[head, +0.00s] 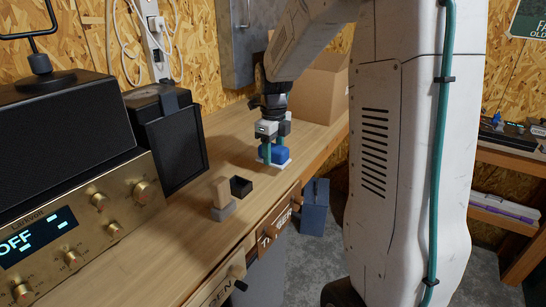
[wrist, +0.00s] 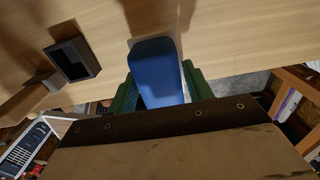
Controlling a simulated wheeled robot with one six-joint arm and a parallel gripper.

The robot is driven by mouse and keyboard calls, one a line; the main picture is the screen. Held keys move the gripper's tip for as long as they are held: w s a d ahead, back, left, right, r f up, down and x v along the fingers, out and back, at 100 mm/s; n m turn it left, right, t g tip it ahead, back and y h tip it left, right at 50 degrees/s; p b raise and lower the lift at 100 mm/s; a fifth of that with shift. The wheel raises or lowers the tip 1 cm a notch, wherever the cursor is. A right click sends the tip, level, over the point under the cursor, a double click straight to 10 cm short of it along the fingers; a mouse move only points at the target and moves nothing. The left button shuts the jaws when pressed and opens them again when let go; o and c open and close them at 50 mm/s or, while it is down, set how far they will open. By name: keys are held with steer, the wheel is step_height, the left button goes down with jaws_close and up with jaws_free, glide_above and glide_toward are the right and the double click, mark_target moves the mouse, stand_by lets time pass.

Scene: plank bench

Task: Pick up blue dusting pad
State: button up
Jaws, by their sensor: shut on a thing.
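The blue dusting pad (head: 279,155) has a blue top and a pale underside. It is at the bench's front edge side, near the middle of the head view. My gripper (head: 270,150) points down over it, with green fingers on either side of it. In the wrist view the blue pad (wrist: 157,75) sits between the two green fingers of my gripper (wrist: 160,92), which are shut on it. Its lower part is hidden there by the gripper body. I cannot tell whether the pad touches the bench.
A small black open box (head: 241,186) and a wooden block on a grey base (head: 222,200) stand to the left. A cardboard box (head: 318,88) is behind. A brass-fronted radio (head: 80,225) and black speaker (head: 170,140) fill the left. Bench planks (head: 225,140) between are clear.

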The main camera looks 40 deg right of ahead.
steer(key=s+a, duration=0.2)
steer(key=s, duration=0.5)
steer(key=s+a+r, duration=0.1)
steer(key=s+a, duration=0.2)
steer(key=s, duration=0.4)
steer(key=shift+s+r, duration=0.2)
steer(key=shift+a, duration=0.1)
steer(key=o, duration=0.5)
steer(key=c, duration=0.4)
steer(key=shift+o, duration=0.2)
